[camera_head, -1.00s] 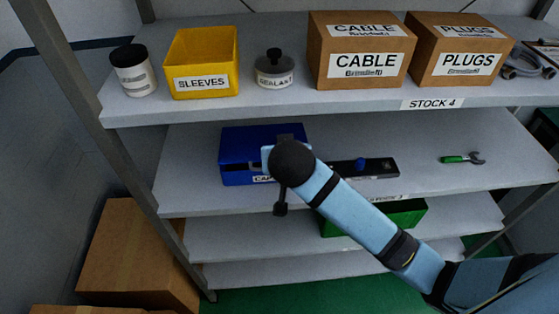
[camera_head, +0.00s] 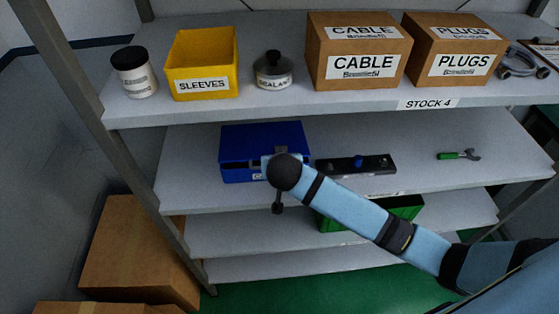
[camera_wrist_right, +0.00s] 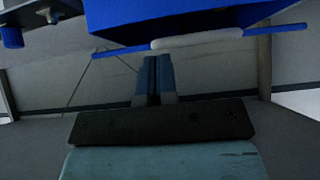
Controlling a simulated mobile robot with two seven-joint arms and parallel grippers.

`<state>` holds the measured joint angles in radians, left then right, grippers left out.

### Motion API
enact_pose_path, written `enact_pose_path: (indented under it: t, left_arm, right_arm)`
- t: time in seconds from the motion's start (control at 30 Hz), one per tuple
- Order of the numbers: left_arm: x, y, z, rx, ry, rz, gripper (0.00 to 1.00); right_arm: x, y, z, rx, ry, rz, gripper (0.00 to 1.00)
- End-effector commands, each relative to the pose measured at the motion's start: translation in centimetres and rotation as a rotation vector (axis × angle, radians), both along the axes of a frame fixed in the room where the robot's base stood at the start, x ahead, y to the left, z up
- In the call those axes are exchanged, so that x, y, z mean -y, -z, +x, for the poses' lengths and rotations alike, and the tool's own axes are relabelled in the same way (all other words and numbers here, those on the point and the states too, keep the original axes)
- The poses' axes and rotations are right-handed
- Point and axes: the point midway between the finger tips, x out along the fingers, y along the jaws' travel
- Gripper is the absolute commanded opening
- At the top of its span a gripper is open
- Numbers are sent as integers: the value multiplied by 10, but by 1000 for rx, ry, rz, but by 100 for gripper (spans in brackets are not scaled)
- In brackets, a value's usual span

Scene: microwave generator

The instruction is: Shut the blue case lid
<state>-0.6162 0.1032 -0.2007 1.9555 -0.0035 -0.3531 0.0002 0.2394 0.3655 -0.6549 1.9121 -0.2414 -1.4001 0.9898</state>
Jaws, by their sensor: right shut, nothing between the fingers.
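The blue case (camera_head: 255,140) sits on the middle shelf, left of centre. Its broad upper face shows, with a dark band above its front strip; I cannot tell how far the lid stands open. My right gripper (camera_head: 267,163) is at the case's front right, covering part of its front and label. In the right wrist view the blue case (camera_wrist_right: 180,18) fills the top, with a thin blue edge and a white strip (camera_wrist_right: 197,38) below it. The shut, empty fingers (camera_wrist_right: 154,68) point toward that edge; contact cannot be told. My left gripper is out of view.
A black rail with a blue knob (camera_head: 357,163) lies right of the case. A green-handled wrench (camera_head: 458,155) lies farther right. The upper shelf (camera_head: 300,98) overhangs, holding a yellow bin (camera_head: 203,65) and cardboard boxes (camera_head: 358,50). A green bin (camera_head: 405,210) sits below.

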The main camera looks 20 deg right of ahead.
Motion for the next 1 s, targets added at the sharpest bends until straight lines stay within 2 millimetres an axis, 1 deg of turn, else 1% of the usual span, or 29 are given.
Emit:
enact_pose_path:
  t: [0.2, 0.37, 0.4, 0.53, 0.87, 1.0]
  left_arm:
    - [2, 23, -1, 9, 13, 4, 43]
    - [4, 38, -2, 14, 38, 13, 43]
    - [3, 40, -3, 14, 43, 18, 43]
    - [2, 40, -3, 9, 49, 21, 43]
    - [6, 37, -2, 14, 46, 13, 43]
    - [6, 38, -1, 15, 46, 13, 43]
  right_arm:
    - [0, 21, 1, 87, 1, -23, 0]
    - [0, 33, 1, 173, 1, -48, 0]
    - [-1, 38, 0, 180, 1, -48, 0]
    - [0, 43, 0, 180, 1, -51, 0]
    - [0, 42, 0, 181, 1, -53, 0]
    - [-2, 39, -6, 181, 0, -51, 0]
